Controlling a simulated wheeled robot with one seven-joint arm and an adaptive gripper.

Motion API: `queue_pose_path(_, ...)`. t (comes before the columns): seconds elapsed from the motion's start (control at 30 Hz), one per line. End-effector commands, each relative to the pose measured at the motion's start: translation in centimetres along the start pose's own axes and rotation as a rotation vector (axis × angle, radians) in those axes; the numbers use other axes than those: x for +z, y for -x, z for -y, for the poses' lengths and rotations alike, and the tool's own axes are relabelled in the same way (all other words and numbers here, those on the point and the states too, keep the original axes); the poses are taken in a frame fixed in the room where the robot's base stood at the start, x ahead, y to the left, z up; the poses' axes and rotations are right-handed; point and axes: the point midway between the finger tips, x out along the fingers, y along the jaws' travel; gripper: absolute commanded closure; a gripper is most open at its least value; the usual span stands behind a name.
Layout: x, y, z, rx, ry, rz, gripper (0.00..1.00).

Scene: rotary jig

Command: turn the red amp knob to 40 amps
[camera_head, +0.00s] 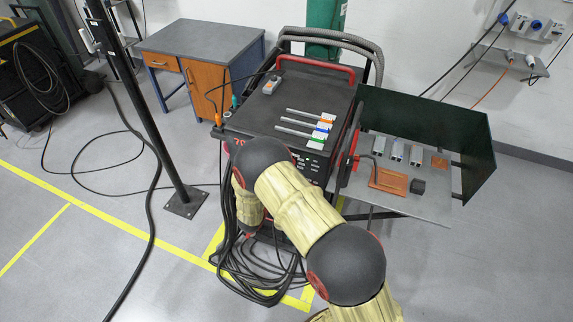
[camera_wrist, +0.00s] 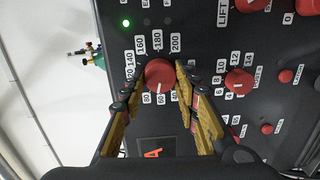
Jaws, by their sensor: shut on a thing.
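The red amp knob (camera_wrist: 158,74) is on the black front panel (camera_wrist: 205,30) of the welder, ringed by white number labels. Its light pointer mark appears to point toward the 60 label, with 80 and 40 on either side. My gripper (camera_wrist: 158,82) has its two yellow fingers around the knob, one on each side, shut on it. In the head view my arm covers the gripper and the knob, and the welder (camera_head: 265,100) stands beyond it.
A second red knob (camera_wrist: 239,80) with small numbers is to the right in the wrist view, with smaller red knobs beyond. A display with a red A (camera_wrist: 152,151) is below. A side shelf (camera_head: 410,200) juts right of the welder. Coiled cables (camera_head: 260,275) lie on the floor.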

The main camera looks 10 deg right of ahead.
Motion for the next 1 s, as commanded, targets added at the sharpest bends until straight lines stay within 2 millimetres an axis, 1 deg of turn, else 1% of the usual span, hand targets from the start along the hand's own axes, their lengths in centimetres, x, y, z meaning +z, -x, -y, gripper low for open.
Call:
queue_pose_path(0.4, -0.18, 0.00, 0.08, 0.028, 0.386, 0.023, 0.94)
queue_pose_path(0.6, -0.19, -0.01, 0.19, 0.039, 0.540, 0.033, 0.94)
queue_pose_path(0.8, -0.19, -0.02, 0.25, 0.048, 0.653, 0.040, 0.94)
queue_pose_path(1.0, -0.19, -0.02, 0.30, 0.052, 0.718, 0.044, 0.94)
